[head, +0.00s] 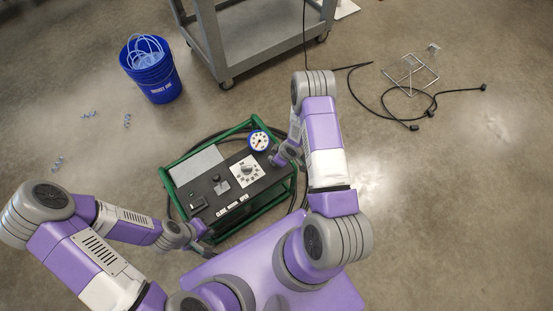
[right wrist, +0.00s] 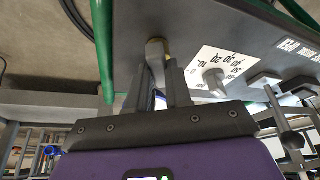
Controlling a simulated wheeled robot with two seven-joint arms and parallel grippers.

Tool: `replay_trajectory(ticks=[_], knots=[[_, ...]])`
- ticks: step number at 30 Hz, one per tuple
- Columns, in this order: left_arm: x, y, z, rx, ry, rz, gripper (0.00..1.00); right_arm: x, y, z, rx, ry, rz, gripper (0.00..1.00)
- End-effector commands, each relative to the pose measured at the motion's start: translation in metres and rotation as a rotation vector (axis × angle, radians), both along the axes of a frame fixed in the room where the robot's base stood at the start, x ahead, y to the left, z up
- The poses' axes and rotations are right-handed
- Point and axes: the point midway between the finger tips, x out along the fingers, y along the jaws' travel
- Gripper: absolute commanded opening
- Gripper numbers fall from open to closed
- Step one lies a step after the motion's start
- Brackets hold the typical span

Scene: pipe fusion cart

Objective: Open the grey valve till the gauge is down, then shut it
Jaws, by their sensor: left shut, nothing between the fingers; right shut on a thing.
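The green-framed box (head: 200,168) stands on the floor with a dark control panel. Its round white gauge (head: 259,140) is at the far right corner; the needle is too small to read surely. My right gripper (head: 279,158) is at the panel's right side, below the gauge. In the right wrist view its fingers (right wrist: 156,85) are shut on the grey valve (right wrist: 156,48), whose brassy stem shows beside it. The valve is hidden in the head view. My left gripper (head: 204,232) is shut and empty by the box's near left corner.
A white numbered dial plate (head: 246,171) with a grey knob and small levers (head: 221,185) sit on the panel. A blue bucket (head: 151,72) with tubing, a grey cart (head: 235,65), a wire stand (head: 410,75) and black cables (head: 375,100) stand or lie beyond.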

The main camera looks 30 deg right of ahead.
Motion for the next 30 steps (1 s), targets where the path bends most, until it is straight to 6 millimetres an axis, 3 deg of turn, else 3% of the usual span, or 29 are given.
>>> replay_trajectory(ticks=[15, 30], knots=[[0.0, 0.0, -0.0103, 0.0, 0.0, 0.0, 0.0, -0.0008, 0.0029, -0.0003, 0.0, 0.0, -0.362, 0.0], [0.0, 0.0, -0.0112, 0.0, 0.0, 0.0, 0.0, -0.0003, 0.0029, 0.0002, 0.0, -0.001, -0.445, 0.0]])
